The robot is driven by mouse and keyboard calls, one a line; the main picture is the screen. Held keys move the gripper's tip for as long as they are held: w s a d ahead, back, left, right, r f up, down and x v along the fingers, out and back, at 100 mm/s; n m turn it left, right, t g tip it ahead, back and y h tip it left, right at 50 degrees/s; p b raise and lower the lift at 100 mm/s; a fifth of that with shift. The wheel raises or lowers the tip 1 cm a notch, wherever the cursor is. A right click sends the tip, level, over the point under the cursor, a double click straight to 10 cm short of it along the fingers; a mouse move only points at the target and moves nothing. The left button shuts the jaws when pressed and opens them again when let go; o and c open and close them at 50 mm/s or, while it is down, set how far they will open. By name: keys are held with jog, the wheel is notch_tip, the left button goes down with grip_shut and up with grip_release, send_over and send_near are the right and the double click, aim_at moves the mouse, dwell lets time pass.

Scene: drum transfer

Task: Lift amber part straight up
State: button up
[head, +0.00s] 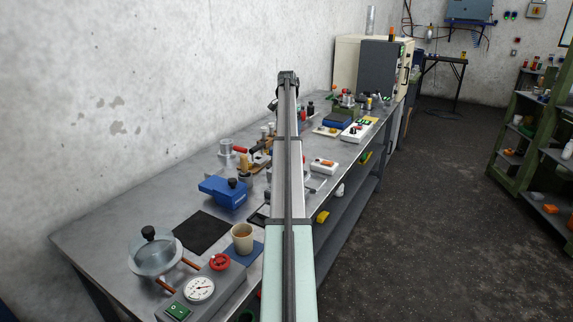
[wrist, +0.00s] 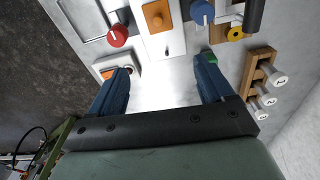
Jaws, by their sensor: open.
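In the wrist view, an amber square part (wrist: 157,15) with a round centre lies on a pale plate (wrist: 162,42) at the top edge of the picture. My gripper (wrist: 164,62) is open, its two blue fingers spread wide with nothing between them but the bare bench behind. The amber part is beyond the fingertips and apart from them, roughly in line with the gap. In the head view my arm stretches along the bench and hides its own fingers; I cannot pick out the amber part there with certainty.
In the wrist view, a red knob (wrist: 118,36) and a blue knob (wrist: 202,13) flank the plate. A wooden rack (wrist: 255,80) with pale pegs stands right. The metal bench (head: 140,205) runs along the wall, crowded with a blue device (head: 224,192) and a cup (head: 242,238).

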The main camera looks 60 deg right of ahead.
jog(key=shift+n+y, duration=0.4)
jog(key=f, duration=0.3)
jog(key=a+f, duration=0.1)
jog(key=f, duration=0.4)
jog(key=shift+w+a+f, duration=0.2)
jog(key=shift+f, duration=0.2)
jog(key=shift+s+a+f, duration=0.1)
jog(key=shift+f, duration=1.2)
jog(key=shift+a+f, duration=0.1)
jog(key=shift+f, duration=1.15)
jog(key=c, duration=1.1)
jog(key=shift+r, duration=0.1)
